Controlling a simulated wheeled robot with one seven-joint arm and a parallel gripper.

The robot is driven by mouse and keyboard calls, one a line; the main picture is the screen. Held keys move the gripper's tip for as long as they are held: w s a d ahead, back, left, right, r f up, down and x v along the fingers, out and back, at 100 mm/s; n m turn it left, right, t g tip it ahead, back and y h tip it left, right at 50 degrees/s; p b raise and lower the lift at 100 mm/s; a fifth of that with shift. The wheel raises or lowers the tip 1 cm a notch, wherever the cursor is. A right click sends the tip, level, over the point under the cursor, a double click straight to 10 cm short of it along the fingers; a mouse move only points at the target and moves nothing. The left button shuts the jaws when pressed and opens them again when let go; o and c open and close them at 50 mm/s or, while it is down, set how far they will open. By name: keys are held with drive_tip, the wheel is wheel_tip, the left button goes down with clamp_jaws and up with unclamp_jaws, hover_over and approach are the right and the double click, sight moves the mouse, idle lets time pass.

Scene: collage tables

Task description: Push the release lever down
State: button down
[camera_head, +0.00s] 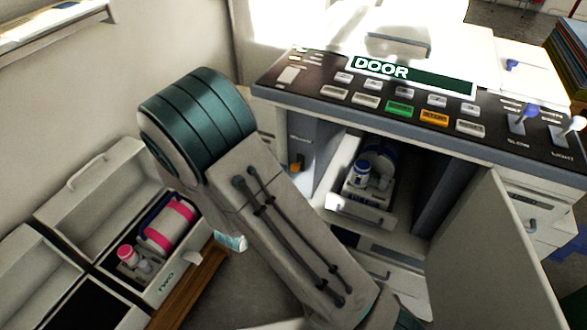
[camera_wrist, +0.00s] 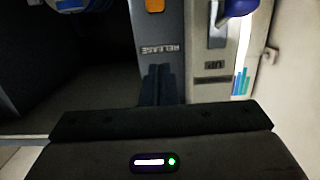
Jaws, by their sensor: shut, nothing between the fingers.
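The release lever has an orange tip (camera_head: 296,167) and sits on the grey side panel at the left of the open cabinet in the head view. In the wrist view its orange part (camera_wrist: 155,5) is cut by the top edge, above an inverted RELEASE label (camera_wrist: 159,49). My gripper (camera_wrist: 158,72) is shut and empty, its dark fingertips in front of the panel just below that label. A gap shows in the picture between the fingertips and the orange part; I cannot tell whether they touch the panel. The gripper is hidden in the head view.
A blue-knobbed lever (camera_wrist: 235,8) stands right of the release panel. The cabinet's open door (camera_head: 490,255) is at the right, and a drawer (camera_head: 360,212) holding bottles is inside. The button panel (camera_head: 400,105) is above. Open bins (camera_head: 105,195) stand left.

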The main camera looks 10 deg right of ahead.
sight(293, 165)
idle(0.4)
drive_tip(key=x, duration=1)
drive_tip(key=shift+d+f+b, duration=0.15)
drive_tip(key=shift+d+b, duration=0.05)
drive_tip(key=shift+b, duration=0.1)
drive_tip(key=shift+s+a+f, duration=0.3)
drive_tip(key=shift+f, duration=0.3)
drive_tip(key=shift+s+a+f, duration=0.25)
drive_tip(key=shift+s+f, duration=0.05)
drive_tip(key=shift+f, duration=0.25)
drive_tip(key=shift+s+a+f, duration=0.1)
drive_tip(key=shift+s+f, duration=0.1)
drive_tip(key=shift+f, duration=0.3)
